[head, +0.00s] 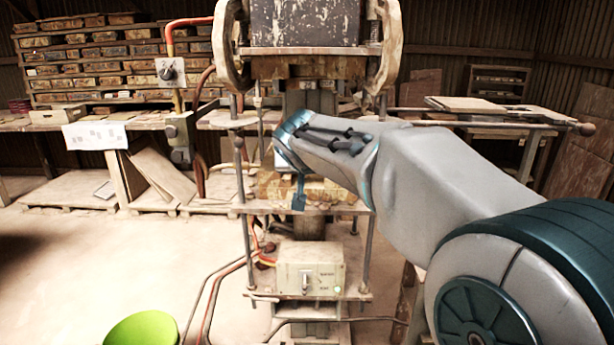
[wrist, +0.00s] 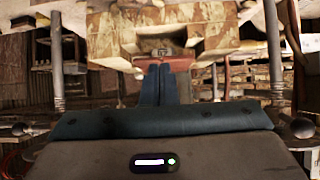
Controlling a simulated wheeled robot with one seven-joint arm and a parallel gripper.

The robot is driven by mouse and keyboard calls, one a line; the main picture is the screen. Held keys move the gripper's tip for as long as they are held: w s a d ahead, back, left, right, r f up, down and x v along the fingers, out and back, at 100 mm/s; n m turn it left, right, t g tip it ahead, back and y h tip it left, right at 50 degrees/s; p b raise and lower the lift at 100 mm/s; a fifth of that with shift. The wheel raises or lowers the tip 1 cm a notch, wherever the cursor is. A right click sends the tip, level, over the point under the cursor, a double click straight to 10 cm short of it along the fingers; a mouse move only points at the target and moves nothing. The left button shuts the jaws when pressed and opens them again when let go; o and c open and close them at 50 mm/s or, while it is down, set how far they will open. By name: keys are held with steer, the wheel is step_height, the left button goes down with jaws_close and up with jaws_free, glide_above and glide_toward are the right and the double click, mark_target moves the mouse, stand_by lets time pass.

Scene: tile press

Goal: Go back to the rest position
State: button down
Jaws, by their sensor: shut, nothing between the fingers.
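My gripper shows in the wrist view with its two dark blue fingers (wrist: 159,84) side by side, shut and empty. The fingertips point at the worn block of the press (wrist: 115,35); I cannot tell whether they touch it. In the head view my arm reaches in from the right, and its wrist end stands in front of the tile press (head: 305,22). A small blue part of my gripper (head: 299,200) hangs down over the press's middle plate. The arm hides part of the press behind it.
A control box (head: 310,275) sits on the lower plate of the press. A lever with a round end (head: 585,129) sticks out right. A white switch box (head: 170,72) stands left. A green round object (head: 142,328) is on the floor. Shelves line the back left. The left floor is mostly clear.

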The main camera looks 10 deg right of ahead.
steer(key=s+f+n+g+y, duration=0.1)
steer(key=s+f+g, duration=0.1)
steer(key=s+f, duration=0.4)
steer(key=s+a+f+n+g+y+p, duration=0.1)
steer(key=s+f+g, duration=0.2)
steer(key=s, duration=1)
steer(key=s+f+n+g+y+p, duration=0.1)
steer(key=s+f+g, duration=0.1)
steer(key=s+f, duration=0.7)
steer(key=shift+s+a+f+g, duration=0.15)
steer(key=shift+s+f+g, duration=0.2)
steer(key=shift+s, duration=0.4)
